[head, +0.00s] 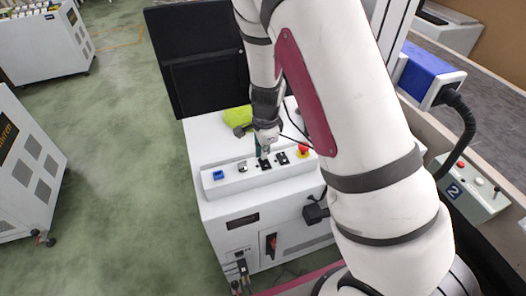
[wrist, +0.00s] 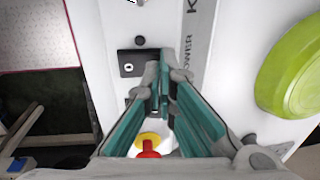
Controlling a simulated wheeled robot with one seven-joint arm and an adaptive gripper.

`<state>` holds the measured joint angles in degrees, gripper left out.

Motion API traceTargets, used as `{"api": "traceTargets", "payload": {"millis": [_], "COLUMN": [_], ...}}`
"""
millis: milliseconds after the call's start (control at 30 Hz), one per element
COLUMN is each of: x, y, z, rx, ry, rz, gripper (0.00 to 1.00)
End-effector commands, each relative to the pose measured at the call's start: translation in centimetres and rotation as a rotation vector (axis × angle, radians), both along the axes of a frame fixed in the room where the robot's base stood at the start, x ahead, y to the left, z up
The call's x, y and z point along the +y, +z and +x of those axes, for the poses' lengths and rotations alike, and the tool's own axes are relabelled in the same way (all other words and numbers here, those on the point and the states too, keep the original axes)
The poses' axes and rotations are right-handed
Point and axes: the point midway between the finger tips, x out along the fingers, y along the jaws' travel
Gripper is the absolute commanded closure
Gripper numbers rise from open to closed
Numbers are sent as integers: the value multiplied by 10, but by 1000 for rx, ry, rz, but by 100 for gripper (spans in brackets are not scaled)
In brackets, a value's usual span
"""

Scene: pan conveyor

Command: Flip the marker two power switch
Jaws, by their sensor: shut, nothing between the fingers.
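A white machine (head: 215,210) carries a sloped panel with black switches. One black switch (head: 282,158) lies just right of my gripper (head: 264,156), which points down at the panel. In the wrist view my gripper (wrist: 160,75) is shut and empty, its tips beside a black switch plate (wrist: 133,62) and partly covering the panel there. The word POWER is partly readable beside the tips. I cannot tell contact or the switch position.
A red stop button on yellow (head: 303,150) sits at the panel's right end and a blue button (head: 218,175) at its left. A green round object (wrist: 290,75) lies on the machine top. A black screen (head: 180,60) stands behind. Open floor lies to the left.

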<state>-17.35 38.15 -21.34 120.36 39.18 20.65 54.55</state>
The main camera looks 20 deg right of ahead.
Motion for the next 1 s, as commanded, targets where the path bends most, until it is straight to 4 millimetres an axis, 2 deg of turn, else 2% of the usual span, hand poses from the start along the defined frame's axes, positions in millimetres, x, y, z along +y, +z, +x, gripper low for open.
{"api": "traceTargets", "payload": {"millis": [333,433,767,1000], "x": [0,0,0,0], "y": [-1,-10,-8,-3], "z": [1,4,2,-7], "rx": [0,1,0,0], "ry": [0,0,0,0], "rz": [0,0,-1,0], "gripper": [100,100,100,100]}}
